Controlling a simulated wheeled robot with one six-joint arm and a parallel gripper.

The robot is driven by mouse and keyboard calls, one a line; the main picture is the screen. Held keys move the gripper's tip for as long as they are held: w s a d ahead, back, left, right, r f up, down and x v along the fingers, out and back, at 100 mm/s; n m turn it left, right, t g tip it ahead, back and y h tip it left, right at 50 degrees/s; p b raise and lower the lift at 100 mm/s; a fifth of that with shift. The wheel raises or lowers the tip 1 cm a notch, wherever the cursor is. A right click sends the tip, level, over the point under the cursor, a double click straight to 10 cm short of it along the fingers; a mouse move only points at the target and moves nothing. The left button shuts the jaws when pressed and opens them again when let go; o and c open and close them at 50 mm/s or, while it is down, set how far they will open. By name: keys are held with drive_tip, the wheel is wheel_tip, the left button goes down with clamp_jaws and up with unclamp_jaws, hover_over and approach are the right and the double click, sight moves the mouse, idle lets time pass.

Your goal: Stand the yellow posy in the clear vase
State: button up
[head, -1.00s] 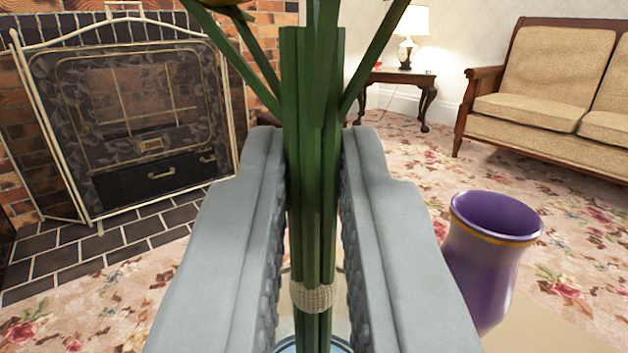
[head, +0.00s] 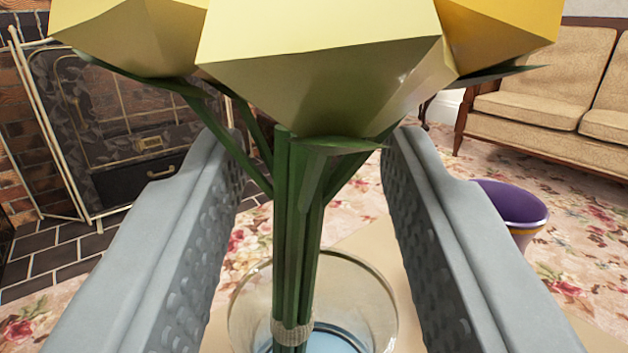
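The yellow posy (head: 320,60) has large yellow blooms and a bundle of green stems with a pale tie low down. The clear vase (head: 365,290) is below, a round glass with a bluish base. The lower stems are inside the vase's rim, and they stand nearly upright, left of its middle. My gripper (head: 318,150) is open, with one grey finger on each side of the stems and a gap on both sides. The stem ends are cut off by the bottom of the picture.
A purple vase with a gold band (head: 512,210) stands close to the right finger, partly hidden by it. A beige surface (head: 400,310) lies under the clear vase. A fireplace screen (head: 110,120) and a sofa (head: 540,110) are farther back.

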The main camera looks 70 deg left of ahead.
drive_tip(key=v, duration=1.7)
drive_tip(key=shift+d, duration=0.25)
drive_tip(key=shift+r, duration=0.15)
idle(0.4)
